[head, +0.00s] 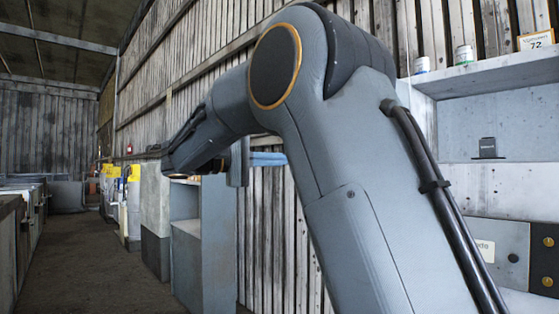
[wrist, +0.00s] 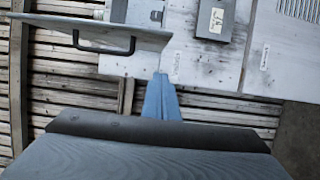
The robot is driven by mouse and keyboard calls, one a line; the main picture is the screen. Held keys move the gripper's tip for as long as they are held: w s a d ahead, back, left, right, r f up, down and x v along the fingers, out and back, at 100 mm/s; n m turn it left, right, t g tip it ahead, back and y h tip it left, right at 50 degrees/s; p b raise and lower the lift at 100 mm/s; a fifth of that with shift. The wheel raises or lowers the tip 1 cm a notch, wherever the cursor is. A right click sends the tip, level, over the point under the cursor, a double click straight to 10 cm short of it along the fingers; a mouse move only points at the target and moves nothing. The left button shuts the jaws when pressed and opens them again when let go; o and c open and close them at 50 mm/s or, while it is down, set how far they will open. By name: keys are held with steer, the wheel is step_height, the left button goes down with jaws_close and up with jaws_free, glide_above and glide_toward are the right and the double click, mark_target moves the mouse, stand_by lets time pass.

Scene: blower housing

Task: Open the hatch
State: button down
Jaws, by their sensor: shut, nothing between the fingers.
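In the wrist view, the hatch (wrist: 70,30) is a flat grey panel at upper left with a black bar handle (wrist: 104,48). It stands out at an angle from the pale housing (wrist: 195,60) behind it, so it appears swung open. My gripper (wrist: 160,82) shows as a blue wedge, shut and empty. Its tip is close to the hatch's right edge, to the right of the handle; I cannot tell if they touch. In the head view, a grey upright panel (head: 238,162) and a blue piece beside it show past my arm, which hides much of the area.
A dark box with a label (wrist: 215,18) is on the housing in the wrist view. In the head view, shelves (head: 490,75) stand at the right, and grey cabinets (head: 203,250) line the plank wall. The aisle floor (head: 95,260) at left is clear.

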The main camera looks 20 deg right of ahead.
steer(key=s+d+p, duration=0.2)
steer(key=s+d, duration=0.2)
steer(key=d, duration=0.3)
steer(key=shift+p, duration=0.3)
